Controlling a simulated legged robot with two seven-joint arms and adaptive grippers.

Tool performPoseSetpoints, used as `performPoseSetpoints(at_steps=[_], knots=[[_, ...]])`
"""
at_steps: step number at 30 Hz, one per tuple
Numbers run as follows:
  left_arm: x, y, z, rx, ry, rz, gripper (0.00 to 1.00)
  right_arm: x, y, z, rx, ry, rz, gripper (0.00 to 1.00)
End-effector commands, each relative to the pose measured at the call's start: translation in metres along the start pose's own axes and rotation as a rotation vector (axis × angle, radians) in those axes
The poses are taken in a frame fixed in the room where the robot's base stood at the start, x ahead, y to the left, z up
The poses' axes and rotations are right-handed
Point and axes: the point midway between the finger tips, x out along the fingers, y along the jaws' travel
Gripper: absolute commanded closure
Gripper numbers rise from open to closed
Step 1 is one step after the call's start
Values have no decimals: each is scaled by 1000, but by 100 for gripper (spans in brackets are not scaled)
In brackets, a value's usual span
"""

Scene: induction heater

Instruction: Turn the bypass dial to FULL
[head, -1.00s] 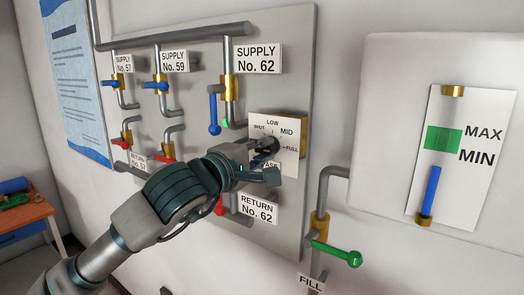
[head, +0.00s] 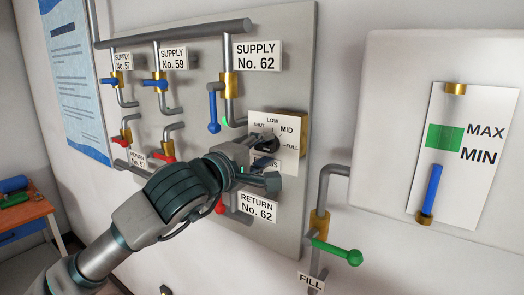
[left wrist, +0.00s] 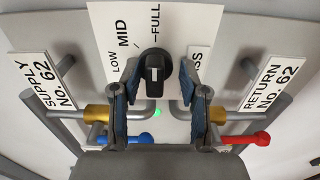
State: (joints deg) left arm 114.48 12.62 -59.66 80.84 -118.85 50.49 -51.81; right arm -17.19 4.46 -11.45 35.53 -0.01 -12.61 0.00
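The bypass dial (head: 268,143) is a black knob on a white plate marked SHUT, LOW, MID and FULL. In the left wrist view the knob (left wrist: 155,72) carries a white line, and its grip bar stands nearly upright in the picture, below the FULL label. My left gripper (head: 264,160) is at the dial plate. In the left wrist view its blue-padded fingers (left wrist: 153,88) are open on either side of the knob, with a visible gap to each side. The fingers partly hide the BYPASS sign. My right gripper is not in view.
Supply pipes with a blue-handled valve (head: 213,112) stand upper left of the dial. A red-handled valve (left wrist: 245,138) is near the RETURN No. 62 sign (head: 257,207). A green FILL valve handle (head: 338,252) sticks out at lower right.

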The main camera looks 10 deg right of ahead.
Motion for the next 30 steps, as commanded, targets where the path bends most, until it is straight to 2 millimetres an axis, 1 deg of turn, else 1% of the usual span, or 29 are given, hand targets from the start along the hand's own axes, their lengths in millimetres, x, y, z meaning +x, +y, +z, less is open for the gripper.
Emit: performPoseSetpoints(at_steps=[5, 8, 11, 18, 21, 25, 30], knots=[[-3, 2, 0, 0, 1, 3, 56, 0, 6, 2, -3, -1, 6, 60], [-12, 2, 0, 1, 0, 4, 56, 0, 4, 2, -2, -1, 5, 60], [-30, 2, 0, 2, 1, 5, 56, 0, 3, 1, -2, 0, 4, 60], [-85, 1, -2, 1, 2, 4, 56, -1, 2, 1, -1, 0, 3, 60], [-101, 0, -2, -1, 1, 2, 56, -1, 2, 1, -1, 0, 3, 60], [-114, -1, -2, -1, 1, 1, 56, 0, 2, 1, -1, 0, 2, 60], [-119, -2, -2, -1, 1, -1, 56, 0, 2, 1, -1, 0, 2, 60]])
